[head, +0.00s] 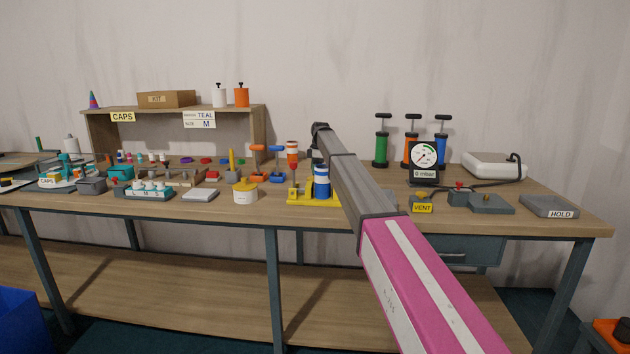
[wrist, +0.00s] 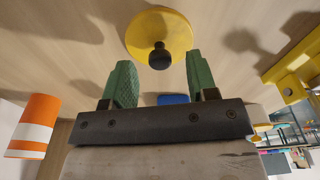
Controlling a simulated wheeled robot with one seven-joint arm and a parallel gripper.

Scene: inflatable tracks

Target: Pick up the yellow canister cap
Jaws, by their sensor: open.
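The yellow cap (wrist: 172,22) shows in the wrist view as a round yellow disc with a black knob (wrist: 160,58). Nothing is held, and I cannot tell whether a finger touches the cap. In the head view a white canister with a yellow top (head: 245,187) stands on the bench; I cannot tell whether it is the same cap. My arm hides part of the bench there.
An orange and white striped cylinder (wrist: 34,127) is at left in the wrist view, and a yellow part (wrist: 295,75) at right. In the head view a yellow stand with a blue and white cylinder (head: 321,182), a gauge (head: 424,158) and several pumps are near my arm.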

